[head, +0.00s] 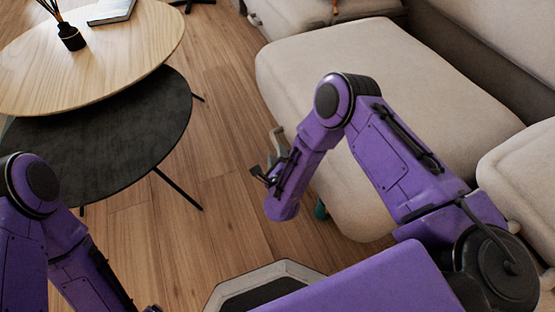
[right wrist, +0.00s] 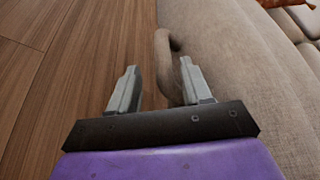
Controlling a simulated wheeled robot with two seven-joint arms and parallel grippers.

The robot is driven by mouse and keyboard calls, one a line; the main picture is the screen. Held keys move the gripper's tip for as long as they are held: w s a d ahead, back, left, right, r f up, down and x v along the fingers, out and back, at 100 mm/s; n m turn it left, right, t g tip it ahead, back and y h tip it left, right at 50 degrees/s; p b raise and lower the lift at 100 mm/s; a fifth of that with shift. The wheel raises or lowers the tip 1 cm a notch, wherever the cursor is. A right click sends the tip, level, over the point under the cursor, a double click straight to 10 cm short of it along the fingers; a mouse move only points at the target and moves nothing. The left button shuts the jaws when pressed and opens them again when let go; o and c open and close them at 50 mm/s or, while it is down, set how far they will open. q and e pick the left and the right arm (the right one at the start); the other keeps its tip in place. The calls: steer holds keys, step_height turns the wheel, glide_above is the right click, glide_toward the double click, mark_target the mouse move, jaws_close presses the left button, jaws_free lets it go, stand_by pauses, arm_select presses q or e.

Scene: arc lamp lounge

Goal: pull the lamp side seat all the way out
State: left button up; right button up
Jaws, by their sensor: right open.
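The lamp side seat (head: 390,95) is a wide beige cushioned sofa seat in the middle right of the head view. Its front stands out over the wood floor, further than the cushion at the right. A beige looped handle (head: 278,136) sticks out from its front side. The handle also shows in the right wrist view (right wrist: 163,50). My right gripper (head: 268,174) is open beside the seat front. In the right wrist view its fingers (right wrist: 158,75) stand on either side of the handle's line, not closed on it. My left arm shows at the lower left, its gripper out of the picture.
A round light wood table (head: 110,60) and a lower black one (head: 120,150) stand at the left, with a reed diffuser (head: 70,37) and a book (head: 111,11). Bare wood floor (head: 215,110) lies between the tables and the seat. Another cushion (head: 520,180) is at the right.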

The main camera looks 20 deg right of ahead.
steer(key=p+v, duration=0.1)
steer(key=v, duration=0.5)
steer(key=shift+s+a+r+p, duration=0.1)
steer(key=shift+r+p, duration=0.1)
steer(key=shift+p, duration=0.1)
